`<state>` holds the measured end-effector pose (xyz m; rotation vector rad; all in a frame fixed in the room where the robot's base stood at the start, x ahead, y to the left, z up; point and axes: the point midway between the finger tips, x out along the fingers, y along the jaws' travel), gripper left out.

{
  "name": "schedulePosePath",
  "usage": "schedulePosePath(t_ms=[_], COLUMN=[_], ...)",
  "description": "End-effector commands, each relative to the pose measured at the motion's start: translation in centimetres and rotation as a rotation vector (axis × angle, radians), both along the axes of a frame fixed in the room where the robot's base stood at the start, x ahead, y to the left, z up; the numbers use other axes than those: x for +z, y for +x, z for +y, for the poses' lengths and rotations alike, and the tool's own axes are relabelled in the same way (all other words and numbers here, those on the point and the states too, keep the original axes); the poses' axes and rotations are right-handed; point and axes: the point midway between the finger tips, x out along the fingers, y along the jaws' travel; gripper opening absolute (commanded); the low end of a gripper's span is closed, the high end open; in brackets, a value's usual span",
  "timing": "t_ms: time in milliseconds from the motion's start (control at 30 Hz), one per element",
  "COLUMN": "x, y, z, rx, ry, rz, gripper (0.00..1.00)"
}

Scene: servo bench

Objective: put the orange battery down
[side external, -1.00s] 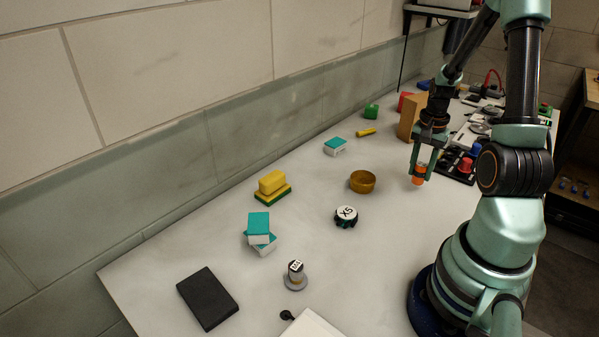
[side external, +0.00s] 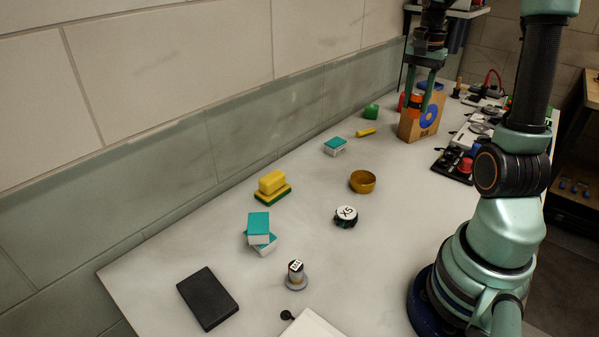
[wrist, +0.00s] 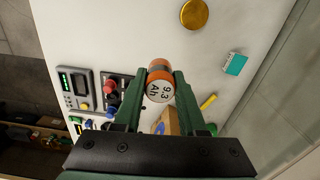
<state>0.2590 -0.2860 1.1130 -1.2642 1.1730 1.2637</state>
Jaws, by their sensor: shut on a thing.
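My gripper (side external: 415,100) is shut on the orange battery (side external: 416,103) and holds it raised in front of the cardboard box, as the side view shows it. In the wrist view the battery (wrist: 160,80) sits between the two fingertips, with an orange body and a white end marked "9.3 Ah". The white bench top shows below and beyond it in that view. The battery looks clear of the bench; its exact height cannot be told.
Bare bench lies between the bowl and the box.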

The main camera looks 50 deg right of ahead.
Motion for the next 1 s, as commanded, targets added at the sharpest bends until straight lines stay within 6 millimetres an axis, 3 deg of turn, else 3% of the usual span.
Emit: schedulePosePath(t_ms=[100,300,500,633,767,867,1000], x=[0.3,0.3,-0.1,-0.3,-0.7,-2.0,-5.2], y=[5.6,14.3,20.2,22.2,23.0,23.1,23.0], z=[1.5,6.0,11.2,13.5,14.6,14.8,14.8], rx=[0.03,0.058,0.076,0.081,0.082,0.082,0.082], ry=[0.001,0.001,0.001,0.0,0.001,0.002,0.002], rz=[0.0,0.001,0.001,0.0,0.001,0.004,0.005], gripper=[0.0,0.0,0.0,0.0,0.0,0.0,0.0])
